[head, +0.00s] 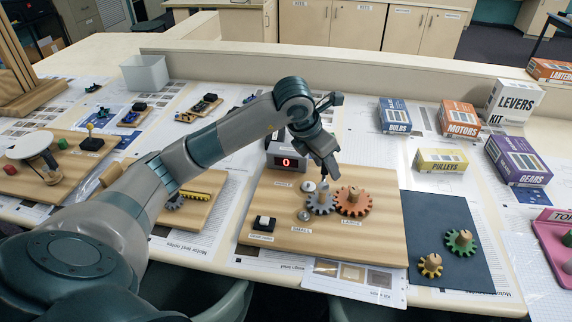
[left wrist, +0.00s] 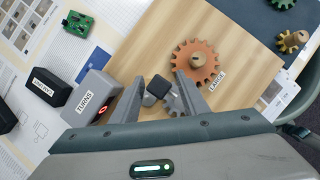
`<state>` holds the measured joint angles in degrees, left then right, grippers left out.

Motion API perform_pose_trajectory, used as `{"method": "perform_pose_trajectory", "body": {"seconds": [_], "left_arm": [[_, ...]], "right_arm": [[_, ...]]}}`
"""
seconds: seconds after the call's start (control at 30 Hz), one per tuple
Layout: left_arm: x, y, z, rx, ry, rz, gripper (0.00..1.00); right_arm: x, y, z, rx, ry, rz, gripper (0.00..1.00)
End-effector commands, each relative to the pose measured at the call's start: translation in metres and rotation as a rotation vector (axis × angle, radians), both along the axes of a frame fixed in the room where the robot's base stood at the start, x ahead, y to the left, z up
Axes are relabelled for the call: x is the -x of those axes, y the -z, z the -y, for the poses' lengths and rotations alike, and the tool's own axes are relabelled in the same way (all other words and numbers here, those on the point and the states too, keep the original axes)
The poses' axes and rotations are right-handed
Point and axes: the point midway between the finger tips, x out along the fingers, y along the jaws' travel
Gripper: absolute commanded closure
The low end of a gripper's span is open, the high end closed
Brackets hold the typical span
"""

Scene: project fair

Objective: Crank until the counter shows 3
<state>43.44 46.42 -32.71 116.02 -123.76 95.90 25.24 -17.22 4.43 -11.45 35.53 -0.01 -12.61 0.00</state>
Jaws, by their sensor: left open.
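The counter (head: 286,161) is a grey box at the back of a wooden board, and its red display reads 0. It also shows in the left wrist view (left wrist: 90,97), labelled TURNS. A grey gear (head: 320,203) meshes with a larger orange gear (head: 354,201) on the board. My left gripper (head: 328,176) is over the grey gear. In the left wrist view its open fingers (left wrist: 160,98) stand either side of a dark knob (left wrist: 159,86); I cannot tell whether they touch it. The knob's lower part and the crank arm are largely hidden. My right gripper is not in view.
A dark mat (head: 441,271) with green and yellow gears lies to the right. Kit boxes, including PULLEYS (head: 441,160), stand behind it. Another wooden board (head: 190,212) lies left, under my arm.

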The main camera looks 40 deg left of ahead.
Motion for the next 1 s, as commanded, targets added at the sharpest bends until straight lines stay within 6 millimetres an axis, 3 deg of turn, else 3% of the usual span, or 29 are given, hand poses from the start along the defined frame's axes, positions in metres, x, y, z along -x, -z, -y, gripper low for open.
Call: {"method": "perform_pose_trajectory", "body": {"seconds": [0.07, 0.17, 1.0], "left_arm": [[0.0001, -0.0001, 0.0001, 0.000, 0.000, 0.000, 0.64], [0.0002, 0.0000, 0.0001, 0.000, 0.000, 0.000, 0.88], [0.0004, 0.0004, 0.0002, 0.000, 0.000, -0.001, 0.89]], "right_arm": [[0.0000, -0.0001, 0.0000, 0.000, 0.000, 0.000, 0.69], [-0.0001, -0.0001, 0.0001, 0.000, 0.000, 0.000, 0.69], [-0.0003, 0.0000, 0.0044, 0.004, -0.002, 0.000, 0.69]]}}
